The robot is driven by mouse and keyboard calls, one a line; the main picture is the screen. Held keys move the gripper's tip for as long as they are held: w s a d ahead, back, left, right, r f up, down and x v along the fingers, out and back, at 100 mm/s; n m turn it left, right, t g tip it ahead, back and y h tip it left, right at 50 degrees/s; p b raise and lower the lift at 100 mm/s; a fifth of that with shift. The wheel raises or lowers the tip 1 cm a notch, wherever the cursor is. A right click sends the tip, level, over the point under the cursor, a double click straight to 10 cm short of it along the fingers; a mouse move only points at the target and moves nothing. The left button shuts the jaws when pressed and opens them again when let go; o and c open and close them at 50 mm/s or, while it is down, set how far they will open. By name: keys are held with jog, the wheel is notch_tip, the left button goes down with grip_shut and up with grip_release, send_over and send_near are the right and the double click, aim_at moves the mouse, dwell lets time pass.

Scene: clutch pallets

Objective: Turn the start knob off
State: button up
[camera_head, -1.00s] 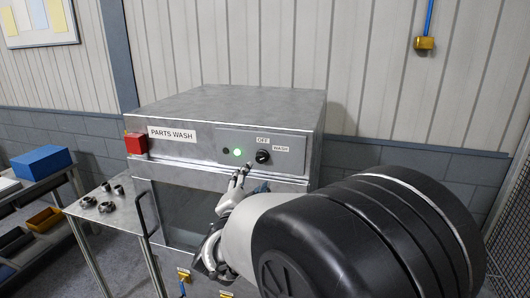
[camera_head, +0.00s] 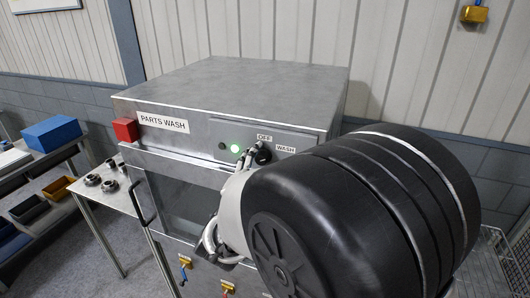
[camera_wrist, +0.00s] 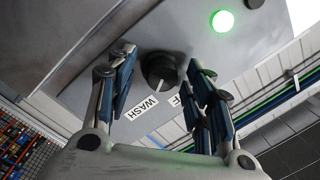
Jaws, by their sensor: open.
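The black start knob (camera_head: 263,156) is on the front control panel of the parts washer (camera_head: 225,92), below the OFF label (camera_head: 264,137) and left of the WASH label (camera_head: 286,149). In the wrist view, my open gripper (camera_wrist: 163,62) has its fingers on either side of the knob (camera_wrist: 158,67), with gaps visible. The WASH label (camera_wrist: 141,108) shows between the fingers, while a finger partly hides the OFF label (camera_wrist: 176,99).
A green light (camera_head: 235,148) glows left of the knob. A red box (camera_head: 125,129) is on the washer's left corner. A door handle (camera_head: 141,203) sticks out below it. A side table (camera_head: 104,199) holds several dark metal parts.

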jog(key=shift+s, duration=0.15)
jog(key=shift+c, duration=0.6)
jog(key=shift+r, duration=0.1)
jog(key=c, duration=0.9)
